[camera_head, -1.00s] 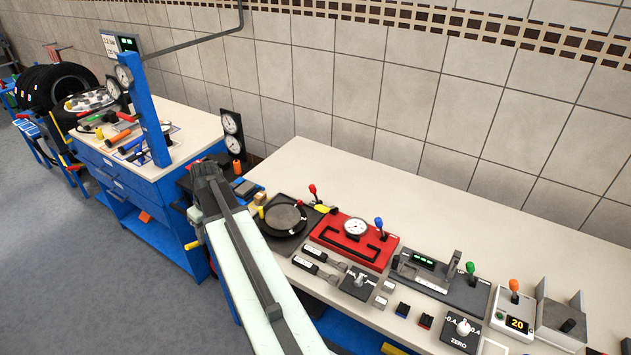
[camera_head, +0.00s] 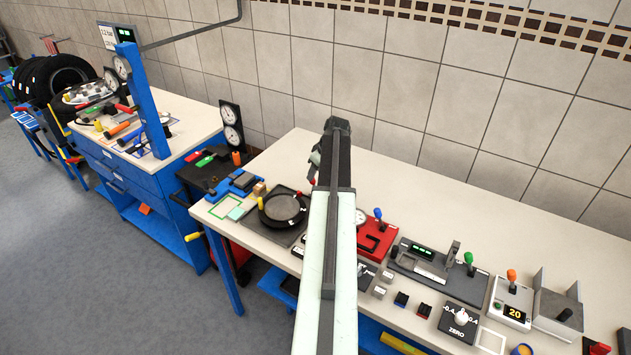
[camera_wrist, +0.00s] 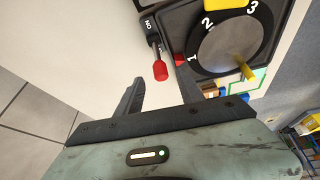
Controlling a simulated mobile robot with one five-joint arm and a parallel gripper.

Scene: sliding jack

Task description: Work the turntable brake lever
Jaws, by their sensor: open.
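The turntable is a black-rimmed disc (camera_head: 283,209) on a dark plate, left of my arm in the head view. In the wrist view, the turntable (camera_wrist: 228,45) shows the numbers 1, 2 and 3 and a yellow peg. The brake lever (camera_wrist: 160,70) has a red knob on a dark stem beside an "ON" label. In the head view, a red knob (camera_head: 311,181) shows at my arm's left edge, with its stem hidden. My gripper (camera_wrist: 162,88) is open and empty. The red knob appears between and beyond its fingertips; I cannot tell the exact gap.
A red gauge panel (camera_head: 377,240) stands right of my arm, partly hidden by it. A grey device with a green knob (camera_head: 469,258) is further right. A blue block (camera_head: 233,187) lies left of the turntable. The bench behind the devices is bare up to the tiled wall.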

